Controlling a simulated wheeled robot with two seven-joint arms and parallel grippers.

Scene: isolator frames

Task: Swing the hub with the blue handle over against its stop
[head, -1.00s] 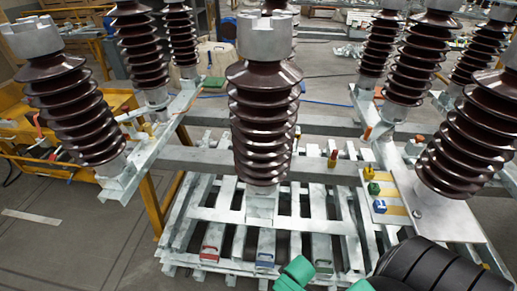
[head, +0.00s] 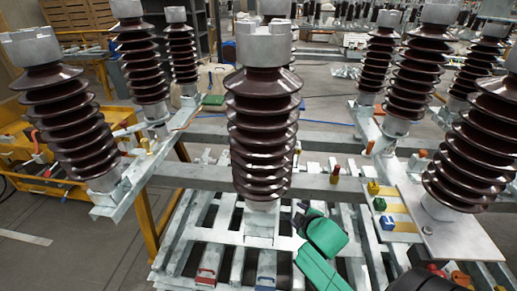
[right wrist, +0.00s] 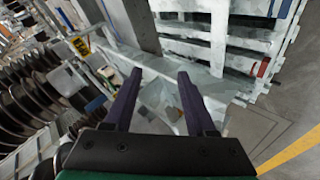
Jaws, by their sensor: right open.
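In the head view, a small blue block-like handle (head: 387,222) sits on the striped plate at the right, in a row with a green one (head: 379,204) and a yellow one (head: 373,188). Another blue handle (head: 265,283) lies low on the white slatted frame, right of a red one (head: 206,276). I cannot tell which belongs to the hub. My right gripper (head: 299,214) is by the foot of the middle insulator, left of the striped plate. Its two fingers (right wrist: 158,76) are apart and empty in the right wrist view. My left gripper is not seen.
Brown ribbed insulators stand around, with the middle one (head: 261,130) close to my right gripper. A grey cross beam (head: 215,177) runs behind the slatted frame (head: 200,233). Open floor (head: 60,260) lies at the left.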

